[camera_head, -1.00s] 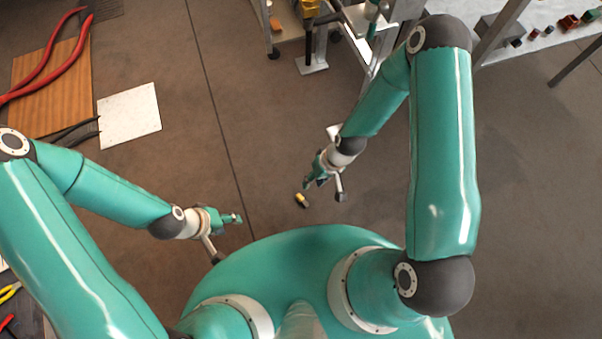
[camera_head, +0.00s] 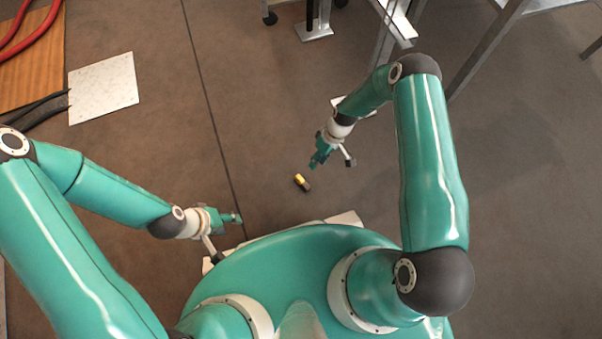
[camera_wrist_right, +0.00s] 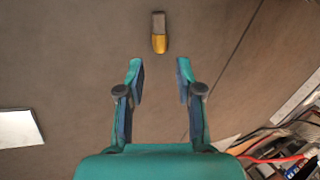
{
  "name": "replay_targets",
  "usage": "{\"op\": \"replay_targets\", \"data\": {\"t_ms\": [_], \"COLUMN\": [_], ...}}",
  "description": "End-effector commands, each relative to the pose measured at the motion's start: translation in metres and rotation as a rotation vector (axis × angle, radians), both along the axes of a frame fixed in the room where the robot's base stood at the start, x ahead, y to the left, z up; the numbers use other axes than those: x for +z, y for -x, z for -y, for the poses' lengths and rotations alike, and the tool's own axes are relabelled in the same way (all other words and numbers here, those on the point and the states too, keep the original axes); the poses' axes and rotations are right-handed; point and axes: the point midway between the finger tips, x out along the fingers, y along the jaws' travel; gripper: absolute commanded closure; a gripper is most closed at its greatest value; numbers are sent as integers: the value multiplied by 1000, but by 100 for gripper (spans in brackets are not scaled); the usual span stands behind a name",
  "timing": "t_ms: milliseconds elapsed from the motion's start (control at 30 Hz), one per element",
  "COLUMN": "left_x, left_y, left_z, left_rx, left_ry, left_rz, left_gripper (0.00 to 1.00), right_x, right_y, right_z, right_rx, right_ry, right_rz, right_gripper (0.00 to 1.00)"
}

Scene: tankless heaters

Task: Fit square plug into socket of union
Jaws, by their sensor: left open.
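A small part (camera_head: 302,182), yellow at one end and dark grey at the other, lies on the floor in front of my body. It shows in the right wrist view (camera_wrist_right: 159,33), top centre, beyond the fingertips. I cannot tell whether it is the plug or the union. My right gripper (camera_head: 314,165) is open and empty; its spread fingers (camera_wrist_right: 160,68) point toward the part without touching it. My left gripper (camera_head: 236,218) is open to the left of the part, well apart from it, with nothing visible in it. No other plug or union is recognisable.
A white speckled panel (camera_head: 103,88) and a wooden board (camera_head: 32,75) with red-handled tools lie at upper left. Metal frame legs (camera_head: 314,27) stand at the top. Cluttered items show at lower right in the wrist view. Floor around the part is clear.

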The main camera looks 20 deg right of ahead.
Motion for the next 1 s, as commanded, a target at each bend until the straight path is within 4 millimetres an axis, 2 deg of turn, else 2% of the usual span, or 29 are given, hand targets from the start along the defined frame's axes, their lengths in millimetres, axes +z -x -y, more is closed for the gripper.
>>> {"op": "replay_targets", "data": {"t_ms": [33,100,300,667,900,1000], "left_x": [-7,-13,-26,-35,-53,-56], "left_y": [0,0,0,0,0,0], "left_z": [0,0,0,0,0,0], "left_rx": [0,0,0,0,0,0], "left_ry": [0,0,0,0,0,0], "left_rz": [0,0,0,0,0,0], "left_gripper": [53,53,53,53,53,53], "right_x": [-15,-30,-66,-88,-121,-129], "right_y": [3,5,10,14,22,23], "right_z": [-5,-10,-24,-31,-38,-42], "right_rx": [1,1,1,-1,0,1], "right_ry": [-1,-1,-1,0,0,0], "right_rz": [-3,-2,-1,0,-1,0], "right_gripper": [65,65,65,65,65,65]}}
